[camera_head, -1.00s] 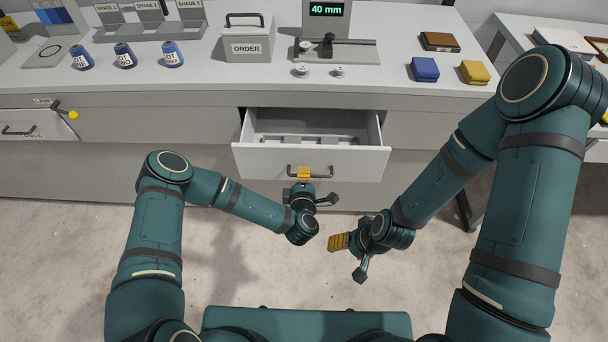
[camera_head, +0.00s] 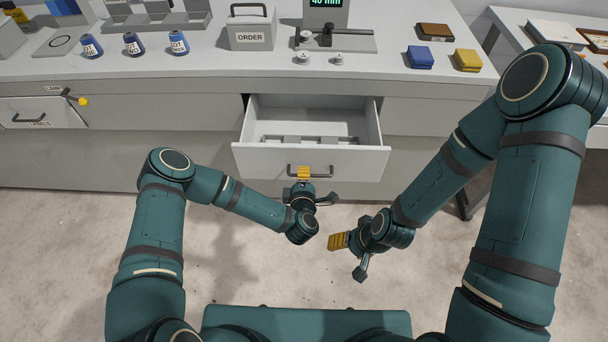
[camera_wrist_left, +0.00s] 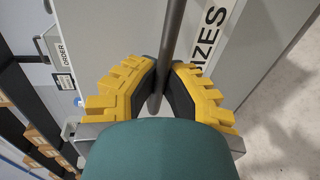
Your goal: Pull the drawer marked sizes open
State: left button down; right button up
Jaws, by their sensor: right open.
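The sizes drawer (camera_head: 262,163) is pulled well out of the bench front in the head view, with a grey divided tray inside. Its label SIZES (camera_wrist_left: 212,38) shows in the left wrist view; in the head view it is hidden. My left gripper (camera_head: 303,173) is at the middle of the drawer's dark bar handle (camera_head: 324,172). In the left wrist view its yellow-backed fingers (camera_wrist_left: 167,88) close on both sides of the bar.
A second drawer (camera_head: 45,112) at the left has a yellow-tipped lever (camera_head: 76,99) beside it. On the bench stand an order box (camera_head: 250,32), several spools, a gauge, and blue (camera_head: 420,58) and yellow (camera_head: 467,60) blocks. The floor before the bench is clear.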

pick_arm(q)
jog(key=c, duration=1)
grip_release()
jog(key=shift+c, duration=0.2)
jog(key=v, duration=0.7)
jog(key=shift+s, duration=0.3)
